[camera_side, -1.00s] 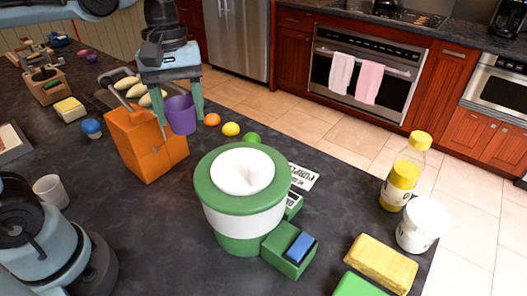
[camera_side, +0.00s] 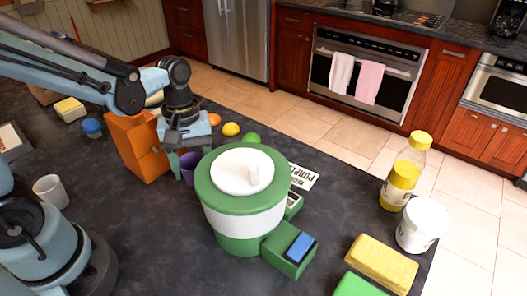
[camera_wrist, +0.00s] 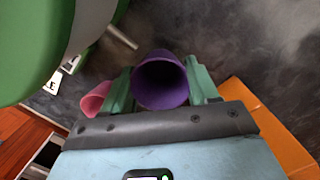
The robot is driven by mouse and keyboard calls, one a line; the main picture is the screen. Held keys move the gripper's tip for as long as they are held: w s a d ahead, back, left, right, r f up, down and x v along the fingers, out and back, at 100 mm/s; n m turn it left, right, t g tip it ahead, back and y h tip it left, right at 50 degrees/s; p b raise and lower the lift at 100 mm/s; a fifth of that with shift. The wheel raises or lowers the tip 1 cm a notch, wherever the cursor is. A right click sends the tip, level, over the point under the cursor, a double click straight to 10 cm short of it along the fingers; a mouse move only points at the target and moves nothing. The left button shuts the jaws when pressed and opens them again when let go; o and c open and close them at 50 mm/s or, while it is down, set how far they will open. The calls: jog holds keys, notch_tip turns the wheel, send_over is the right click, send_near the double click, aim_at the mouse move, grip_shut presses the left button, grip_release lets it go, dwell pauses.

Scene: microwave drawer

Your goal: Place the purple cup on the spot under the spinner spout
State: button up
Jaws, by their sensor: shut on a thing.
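The purple cup (camera_side: 187,168) is upright between the two green fingers of my gripper (camera_side: 190,156), just left of the spinner. In the wrist view the cup (camera_wrist: 160,82) shows its open mouth, with a finger against each side. The spinner (camera_side: 240,215) is a green and white drum with a white top disc and knob. Its green and white side fills the upper left of the wrist view (camera_wrist: 40,45). A grey spout (camera_wrist: 122,37) sticks out from it towards the cup's side, apart from the cup. The spot under the spout cannot be made out.
An orange block (camera_side: 138,148) stands close left of my gripper. Fruit, including an orange (camera_side: 214,119), a lemon (camera_side: 230,129) and a lime (camera_side: 251,137), lies behind. A white mug (camera_side: 51,191) stands at left. The dark counter in front of the spinner's left side is clear.

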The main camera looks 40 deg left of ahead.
aim_at(187, 163)
jog(key=shift+f, duration=2.15)
jog(key=shift+f, duration=0.1)
jog(key=o, duration=1.1)
jog(key=shift+c, duration=0.2)
jog(key=r+m+t, duration=0.2)
jog(key=r, duration=0.2)
jog(key=a+r+m+t, duration=0.1)
jog(key=r+m+t, duration=0.1)
jog(key=r+m, duration=0.1)
jog(key=a+r+m+t+y, duration=0.1)
jog(key=r+m+t, duration=0.1)
jog(key=r, duration=0.3)
jog(key=shift+s+m, duration=0.1)
jog(key=shift+m, duration=0.5)
jog(key=m+t, duration=0.2)
jog(key=shift+m, duration=0.3)
